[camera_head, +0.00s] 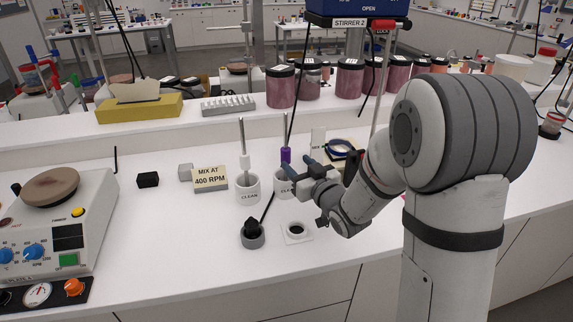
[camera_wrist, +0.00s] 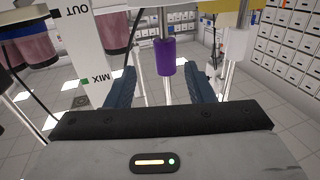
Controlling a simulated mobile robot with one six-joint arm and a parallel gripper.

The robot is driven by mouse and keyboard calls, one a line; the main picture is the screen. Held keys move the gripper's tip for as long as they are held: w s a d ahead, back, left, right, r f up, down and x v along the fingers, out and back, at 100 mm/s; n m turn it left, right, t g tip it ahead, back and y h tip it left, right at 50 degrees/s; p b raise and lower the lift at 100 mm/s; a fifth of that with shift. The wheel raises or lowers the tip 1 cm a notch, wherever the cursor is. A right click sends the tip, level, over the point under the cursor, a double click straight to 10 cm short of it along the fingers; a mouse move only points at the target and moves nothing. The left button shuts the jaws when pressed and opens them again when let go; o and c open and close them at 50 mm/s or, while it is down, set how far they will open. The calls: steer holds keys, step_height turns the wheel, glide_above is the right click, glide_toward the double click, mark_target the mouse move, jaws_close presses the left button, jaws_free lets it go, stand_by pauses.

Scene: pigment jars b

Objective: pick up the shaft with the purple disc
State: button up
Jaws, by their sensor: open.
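The shaft with the purple disc (camera_head: 285,155) stands upright in a white cup marked CLEAN (camera_head: 282,187), partly hidden behind my gripper in the head view. In the wrist view the purple disc (camera_wrist: 165,57) shows as a purple cylinder on a thin metal shaft, in line with the gap between my fingers. My gripper (camera_wrist: 160,88) has its two blue fingers apart, one on each side of the shaft's line, with nothing held. In the head view my gripper (camera_head: 299,169) is close to the shaft, just below the purple disc. I cannot tell whether it touches the shaft.
A shaft with a white disc (camera_head: 244,161) stands in another CLEAN cup (camera_head: 248,189) to the left. A hotplate (camera_head: 55,235) is at left.

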mark_target(288, 157)
steer(key=x, duration=0.3)
steer(key=p+x, duration=0.1)
steer(key=x, duration=0.2)
steer(key=shift+s+a+r+p, duration=0.15)
steer(key=shift+s+a+p, duration=0.1)
steer(key=shift+a+p, duration=0.05)
steer(key=shift+c, duration=0.5)
jaws_close()
